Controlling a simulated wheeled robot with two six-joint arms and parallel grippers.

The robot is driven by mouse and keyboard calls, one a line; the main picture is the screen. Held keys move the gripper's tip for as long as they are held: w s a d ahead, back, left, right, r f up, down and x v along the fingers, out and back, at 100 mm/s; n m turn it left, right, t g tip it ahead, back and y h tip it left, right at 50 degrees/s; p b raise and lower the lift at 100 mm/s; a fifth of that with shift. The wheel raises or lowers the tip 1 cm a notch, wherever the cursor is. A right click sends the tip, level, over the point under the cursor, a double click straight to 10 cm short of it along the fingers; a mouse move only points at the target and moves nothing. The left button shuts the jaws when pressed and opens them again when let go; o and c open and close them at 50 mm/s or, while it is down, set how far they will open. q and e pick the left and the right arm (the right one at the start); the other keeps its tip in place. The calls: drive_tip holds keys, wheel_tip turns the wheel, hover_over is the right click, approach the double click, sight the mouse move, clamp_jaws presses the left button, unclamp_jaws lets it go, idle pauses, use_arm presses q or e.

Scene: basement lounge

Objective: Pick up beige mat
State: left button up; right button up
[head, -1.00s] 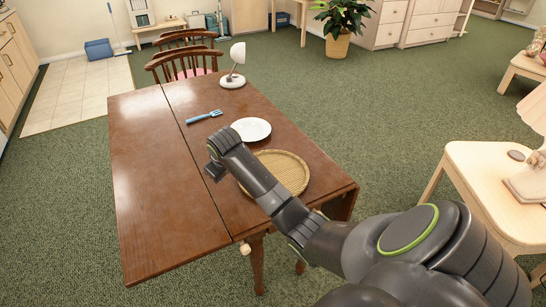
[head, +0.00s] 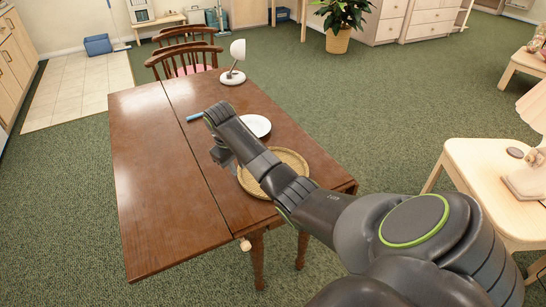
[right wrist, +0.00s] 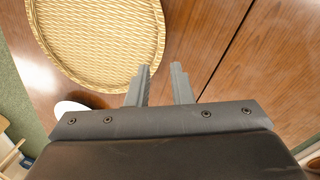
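The beige mat (head: 292,158) is a round woven disc with a raised rim, lying on the brown wooden table (head: 150,180). My right arm crosses over it in the head view and hides part of it. My right gripper (head: 226,160) is above the table at the mat's left side. In the right wrist view its two fingers (right wrist: 159,88) stand apart with nothing between them. My left gripper is not in view.
A white plate (head: 257,125) lies just behind the mat, partly hidden by my arm. A blue fork (head: 195,117) and a white lamp (head: 234,65) are farther back. The table's left half is clear. Wooden chairs (head: 183,58) stand at the far end.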

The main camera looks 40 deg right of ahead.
sight(244, 184)
drive_tip(key=f, duration=0.3)
drive_tip(key=d+f, duration=0.1)
drive_tip(key=f, duration=0.4)
drive_tip(key=shift+d+f, duration=0.3)
drive_tip(key=shift+d, duration=0.1)
clamp_jaws()
